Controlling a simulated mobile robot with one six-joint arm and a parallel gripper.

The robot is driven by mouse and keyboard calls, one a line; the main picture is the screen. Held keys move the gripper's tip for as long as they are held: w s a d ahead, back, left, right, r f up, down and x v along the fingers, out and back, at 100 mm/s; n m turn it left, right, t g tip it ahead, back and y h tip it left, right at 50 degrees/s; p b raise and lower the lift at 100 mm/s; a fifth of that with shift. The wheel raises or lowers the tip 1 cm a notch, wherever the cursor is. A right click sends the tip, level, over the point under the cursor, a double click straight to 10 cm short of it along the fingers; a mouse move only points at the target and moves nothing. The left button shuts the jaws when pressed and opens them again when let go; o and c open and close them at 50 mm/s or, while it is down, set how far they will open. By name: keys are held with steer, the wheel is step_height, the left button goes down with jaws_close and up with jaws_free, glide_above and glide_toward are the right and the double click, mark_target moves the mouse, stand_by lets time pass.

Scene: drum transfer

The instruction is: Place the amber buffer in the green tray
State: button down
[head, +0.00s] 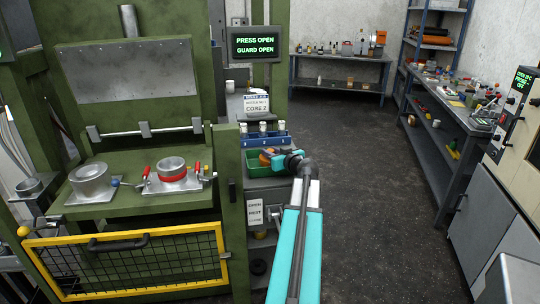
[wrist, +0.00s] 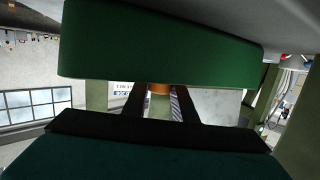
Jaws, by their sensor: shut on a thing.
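The green tray (head: 254,170) sits on the bench beside the press in the head view. Its green wall (wrist: 160,45) fills the upper part of the wrist view. My gripper (head: 275,155) is over the tray and shut on the amber buffer (head: 265,157). In the wrist view a small amber part of the buffer (wrist: 159,88) shows between my dark fingers, close to the tray's wall. Most of the buffer is hidden there. I cannot tell whether it touches the tray floor.
A blue rack (head: 266,140) with white-capped bottles stands just behind the tray. The green press (head: 140,80) is at the left, its yellow-framed guard (head: 125,262) low in front. A cluttered bench (head: 455,105) is at the right. The floor between is clear.

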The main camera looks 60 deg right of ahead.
steer(key=shift+f, duration=0.55)
steer(key=shift+f, duration=0.15)
steer(key=c, duration=1.4)
jaws_free()
steer(key=shift+c, duration=0.2)
steer(key=shift+r, duration=0.2)
steer(key=shift+s+a, duration=0.15)
steer(key=shift+s, duration=0.1)
steer(key=b+v, duration=0.2)
steer(key=v, duration=0.9)
steer(key=shift+s+a+b, duration=0.1)
steer(key=shift+s+b, duration=0.1)
steer(key=shift+b, duration=0.1)
